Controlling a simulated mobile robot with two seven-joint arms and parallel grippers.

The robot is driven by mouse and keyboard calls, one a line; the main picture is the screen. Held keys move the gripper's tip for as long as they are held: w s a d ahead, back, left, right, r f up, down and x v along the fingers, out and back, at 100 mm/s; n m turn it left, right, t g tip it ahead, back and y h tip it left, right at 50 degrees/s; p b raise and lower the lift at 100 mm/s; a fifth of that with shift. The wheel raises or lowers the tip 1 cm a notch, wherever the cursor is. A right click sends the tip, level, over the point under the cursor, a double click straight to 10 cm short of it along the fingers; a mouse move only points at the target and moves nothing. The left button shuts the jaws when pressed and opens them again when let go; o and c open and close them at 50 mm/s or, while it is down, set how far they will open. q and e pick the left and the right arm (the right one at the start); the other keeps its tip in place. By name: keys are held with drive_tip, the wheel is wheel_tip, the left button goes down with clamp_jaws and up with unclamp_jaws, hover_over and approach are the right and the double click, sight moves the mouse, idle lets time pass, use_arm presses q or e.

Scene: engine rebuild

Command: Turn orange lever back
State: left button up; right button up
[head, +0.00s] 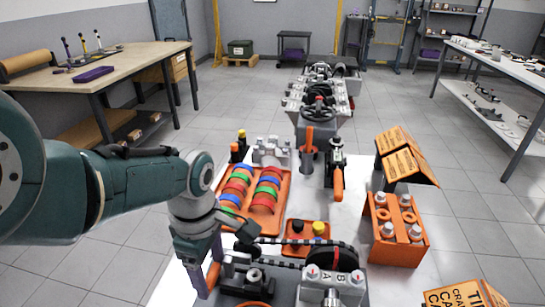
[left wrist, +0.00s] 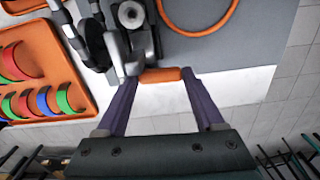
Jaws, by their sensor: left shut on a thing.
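The orange lever shows in the left wrist view (left wrist: 161,74) as a short orange bar between my purple fingertips, joined at its left to a dark and grey mechanism (left wrist: 130,38). In the head view the lever (head: 214,274) is partly hidden by my left gripper (head: 206,268), which points down at the near left corner of the white table. My left gripper (left wrist: 158,80) is shut on the lever. My right gripper is in neither view.
An orange tray (head: 263,216) of coloured half rings lies behind the mechanism. A belt and pulley (head: 331,257) and a grey block marked A and B (head: 330,283) stand to the right. An orange rack (head: 409,252) stands farther right. Floor is clear at left.

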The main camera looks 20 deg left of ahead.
sight(211, 274)
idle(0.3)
use_arm(q)
drive_tip(key=o, duration=1.4)
drive_tip(key=shift+r, duration=0.1)
wheel_tip(211, 274, up, 10)
drive_tip(key=p, duration=0.9)
